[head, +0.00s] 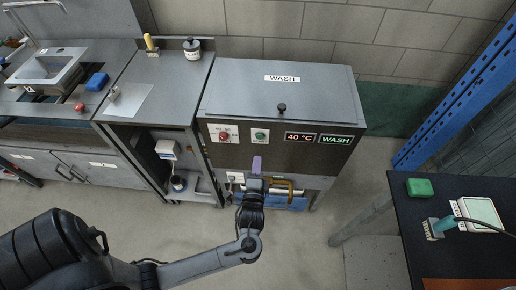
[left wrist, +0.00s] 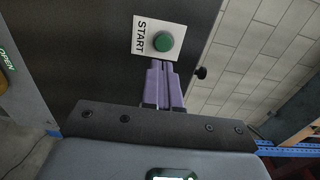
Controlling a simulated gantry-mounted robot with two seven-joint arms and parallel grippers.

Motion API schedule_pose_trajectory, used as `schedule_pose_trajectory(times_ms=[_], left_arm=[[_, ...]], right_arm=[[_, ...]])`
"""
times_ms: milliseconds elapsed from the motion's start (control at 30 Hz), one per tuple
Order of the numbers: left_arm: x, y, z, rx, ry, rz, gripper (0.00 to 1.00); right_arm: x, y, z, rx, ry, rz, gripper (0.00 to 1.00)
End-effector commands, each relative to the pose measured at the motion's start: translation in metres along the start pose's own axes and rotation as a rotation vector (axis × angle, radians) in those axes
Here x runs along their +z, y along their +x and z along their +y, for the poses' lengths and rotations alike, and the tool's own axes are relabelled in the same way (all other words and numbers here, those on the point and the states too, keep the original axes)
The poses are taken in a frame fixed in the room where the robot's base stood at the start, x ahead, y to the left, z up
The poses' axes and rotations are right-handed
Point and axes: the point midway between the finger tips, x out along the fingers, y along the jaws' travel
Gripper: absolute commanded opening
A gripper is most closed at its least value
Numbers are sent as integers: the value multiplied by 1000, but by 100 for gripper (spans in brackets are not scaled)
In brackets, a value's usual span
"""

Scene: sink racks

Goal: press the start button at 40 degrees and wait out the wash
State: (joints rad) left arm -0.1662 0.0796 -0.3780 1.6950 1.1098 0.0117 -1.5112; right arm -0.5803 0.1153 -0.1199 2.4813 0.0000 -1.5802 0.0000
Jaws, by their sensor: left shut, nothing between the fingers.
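The washer (head: 281,90) stands in the middle of the head view with its lid down. Its front panel has a green start button (head: 259,135) on a white label. The lit display (head: 300,138) reads 40 °C, and the display beside it (head: 337,139) reads WASH. My left gripper (head: 257,161) is shut and empty, with its purple fingers just below the button. In the left wrist view the fingertips (left wrist: 161,63) point at the lower side of the green button (left wrist: 163,41); I cannot tell whether they touch it. My right gripper is not in view.
A red knob (head: 223,136) sits left of the button on the panel. A bench with a sink (head: 48,66) is at the left. A dark table (head: 450,258) with a green block (head: 419,187) is at the right. A blue upright (head: 466,86) stands behind it.

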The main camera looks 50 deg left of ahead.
Motion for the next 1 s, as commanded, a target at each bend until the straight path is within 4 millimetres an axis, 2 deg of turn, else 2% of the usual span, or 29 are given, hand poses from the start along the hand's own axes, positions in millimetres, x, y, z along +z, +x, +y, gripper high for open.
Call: schedule_pose_trajectory(times_ms=[100, 200, 400, 1000], left_arm=[[0, -22, -2, 1, 0, 0, 0], [0, -36, -2, 0, -1, -1, 0], [0, -52, -1, -2, -1, -1, 0], [1, -57, 1, 1, 2, -1, 0]], right_arm=[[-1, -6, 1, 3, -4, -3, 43], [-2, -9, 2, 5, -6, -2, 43], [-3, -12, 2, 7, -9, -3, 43], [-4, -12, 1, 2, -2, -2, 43]])
